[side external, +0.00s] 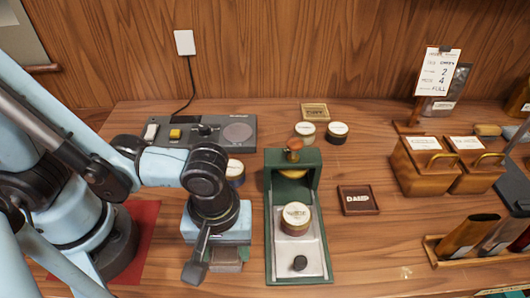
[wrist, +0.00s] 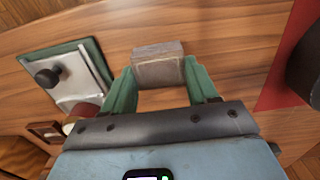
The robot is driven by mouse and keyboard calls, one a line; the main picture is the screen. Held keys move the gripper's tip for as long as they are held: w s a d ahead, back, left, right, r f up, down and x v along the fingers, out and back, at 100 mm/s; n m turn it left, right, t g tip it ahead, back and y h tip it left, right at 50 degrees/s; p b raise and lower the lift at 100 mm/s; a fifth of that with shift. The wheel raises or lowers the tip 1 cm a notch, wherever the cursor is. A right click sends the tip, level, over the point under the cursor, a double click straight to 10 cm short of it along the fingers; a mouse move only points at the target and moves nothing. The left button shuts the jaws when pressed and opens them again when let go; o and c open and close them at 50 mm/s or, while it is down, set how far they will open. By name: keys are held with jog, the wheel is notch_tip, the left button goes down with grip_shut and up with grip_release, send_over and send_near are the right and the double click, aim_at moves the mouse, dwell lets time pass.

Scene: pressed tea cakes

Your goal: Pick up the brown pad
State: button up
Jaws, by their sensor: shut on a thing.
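The brown pad (wrist: 158,70) is a small brown-grey block. In the wrist view it sits between the two green fingers of my gripper (wrist: 160,74), which are shut on its sides. In the side external view the brown pad (side external: 226,264) shows partly below my gripper (side external: 226,254), low in the picture and left of the green press. My wrist hides much of it and the fingers there. I cannot tell whether it touches the table.
The green press (side external: 270,240) stands just right of my gripper, with a round tin (side external: 296,219) on its base. A dark labelled square (side external: 358,200) lies further right. Wooden boxes (side external: 425,170) stand at right.

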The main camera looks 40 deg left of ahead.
aim_at(225, 252)
notch_tip(225, 252, up, 10)
dwell(0.7)
jog(key=shift+f, duration=0.1)
